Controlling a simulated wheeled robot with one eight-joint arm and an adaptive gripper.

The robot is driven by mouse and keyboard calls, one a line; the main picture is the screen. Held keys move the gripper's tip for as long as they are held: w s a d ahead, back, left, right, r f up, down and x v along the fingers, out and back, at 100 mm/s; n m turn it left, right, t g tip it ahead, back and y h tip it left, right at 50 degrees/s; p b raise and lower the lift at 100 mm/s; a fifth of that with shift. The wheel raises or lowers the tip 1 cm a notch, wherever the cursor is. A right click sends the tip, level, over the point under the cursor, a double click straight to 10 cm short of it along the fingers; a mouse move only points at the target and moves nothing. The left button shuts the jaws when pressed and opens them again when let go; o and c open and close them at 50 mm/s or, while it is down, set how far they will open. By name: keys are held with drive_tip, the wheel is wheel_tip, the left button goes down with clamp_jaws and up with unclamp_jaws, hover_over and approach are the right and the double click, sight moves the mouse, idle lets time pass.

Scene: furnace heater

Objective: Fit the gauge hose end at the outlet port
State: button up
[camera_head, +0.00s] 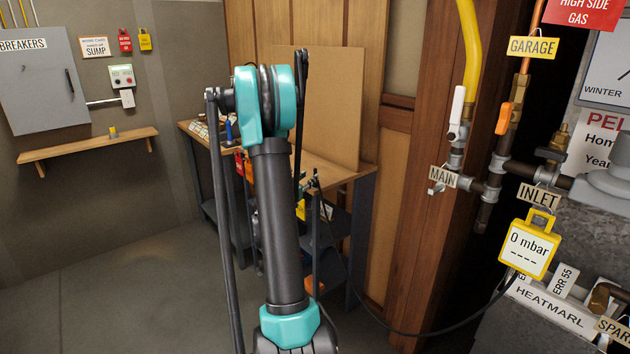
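The yellow gauge (530,244) hangs at the right below the INLET sign (539,195) and reads 0 mbar. Its black hose (388,327) leaves the gauge's underside, sags in a loop and runs up left toward the workbench, behind my arm. The hose end is too small and crowded to make out there. I see no port labelled as outlet. My raised arm fills the middle of the view and hides part of the bench. I cannot make out my gripper's fingers, or whether they touch the hose.
The workbench (347,172) stands behind my arm, with small tools and coloured tags. Pipes with MAIN (443,177) and GARAGE (533,47) signs run up a wooden post (415,190) at the right. A wall shelf (90,145) is at the left. The floor at left is clear.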

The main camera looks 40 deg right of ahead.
sight(315, 173)
drive_tip(key=shift+x, duration=2.7)
drive_tip(key=shift+s+d+f, duration=0.1)
drive_tip(key=shift+s, duration=0.1)
drive_tip(key=shift+c, duration=0.2)
clamp_jaws()
